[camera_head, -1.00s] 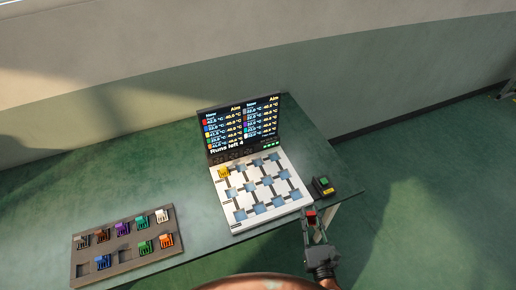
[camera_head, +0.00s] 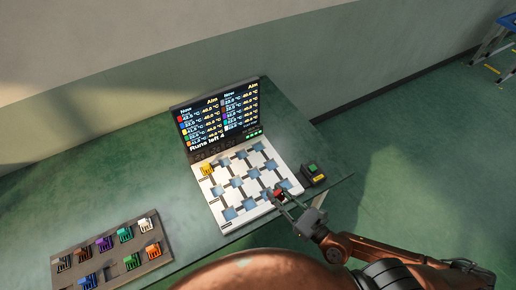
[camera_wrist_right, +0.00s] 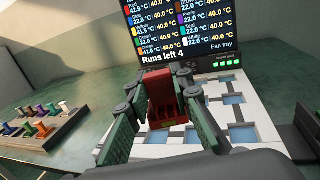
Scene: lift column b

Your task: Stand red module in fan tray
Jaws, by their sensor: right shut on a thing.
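The red module (camera_wrist_right: 164,100) is held upright between the fingers of my right gripper (camera_wrist_right: 160,105). In the head view the red module (camera_head: 279,193) shows at the tips of my right gripper (camera_head: 285,198), over the lower right part of the white fan tray (camera_head: 241,205). In the wrist view the fan tray (camera_wrist_right: 270,129) lies beneath and beyond the module, with its blue square openings showing. I cannot tell whether the module touches the tray. A yellow module (camera_head: 207,170) stands in the tray's upper left corner. My left gripper is not in view.
A display (camera_head: 218,116) stands behind the tray and reads "Runs left 4". A rack (camera_head: 70,262) with several coloured modules is at the lower left. A small box with green and yellow buttons (camera_head: 313,174) sits right of the tray, near the table edge.

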